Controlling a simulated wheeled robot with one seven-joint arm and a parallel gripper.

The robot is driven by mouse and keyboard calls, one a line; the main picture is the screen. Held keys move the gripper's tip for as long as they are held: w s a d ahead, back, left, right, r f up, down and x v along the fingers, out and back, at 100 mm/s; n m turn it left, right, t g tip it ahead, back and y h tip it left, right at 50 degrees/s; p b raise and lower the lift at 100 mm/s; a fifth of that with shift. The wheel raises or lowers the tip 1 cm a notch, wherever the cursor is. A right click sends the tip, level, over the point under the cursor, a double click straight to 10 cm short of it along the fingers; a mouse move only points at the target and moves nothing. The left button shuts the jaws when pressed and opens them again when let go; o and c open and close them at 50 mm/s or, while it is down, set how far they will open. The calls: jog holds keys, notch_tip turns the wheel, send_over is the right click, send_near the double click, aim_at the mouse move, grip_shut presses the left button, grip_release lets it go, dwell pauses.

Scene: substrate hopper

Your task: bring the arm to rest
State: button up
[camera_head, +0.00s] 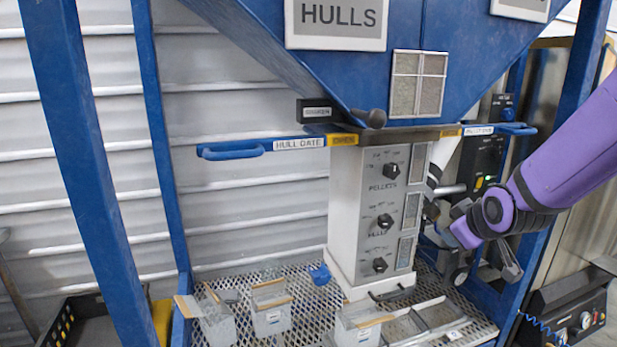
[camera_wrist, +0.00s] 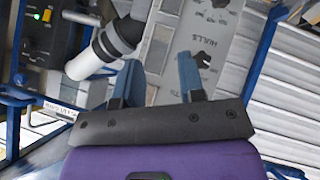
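My purple arm (camera_head: 575,150) reaches in from the right in the head view, bent down at the wrist. My gripper (camera_wrist: 158,72) shows in the wrist view with its two blue-grey fingers apart and nothing between them. In the head view its end is beside the right side of the white control panel (camera_head: 345,195), partly hidden by my wrist. The panel has several black knobs and labels such as PELLETS and HULLS; its HULLS face (camera_wrist: 215,40) is beyond the fingers in the wrist view.
A blue hopper (camera_head: 470,55) stands above the panel, with a hull gate handle (camera_head: 230,151) at left. A white tube with a dark band (camera_wrist: 105,47) is close to the left finger. Clear bins (camera_head: 270,312) stand on a mesh tray (camera_head: 310,310). Blue posts (camera_head: 85,170) flank the work area.

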jog(key=s+r+m+g, duration=0.2)
jog(key=s+r, duration=0.4)
jog(key=s, duration=0.6)
jog(key=s+r+m+g, duration=0.2)
jog(key=s+r+m, duration=0.2)
jog(key=s, duration=0.9)
notch_tip(320, 180, up, 3)
jog(key=shift+a+f+m, duration=0.15)
jog(key=shift+a+m, duration=0.1)
jog(key=shift+m, duration=0.15)
jog(key=shift+c, duration=0.3)
dwell(0.5)
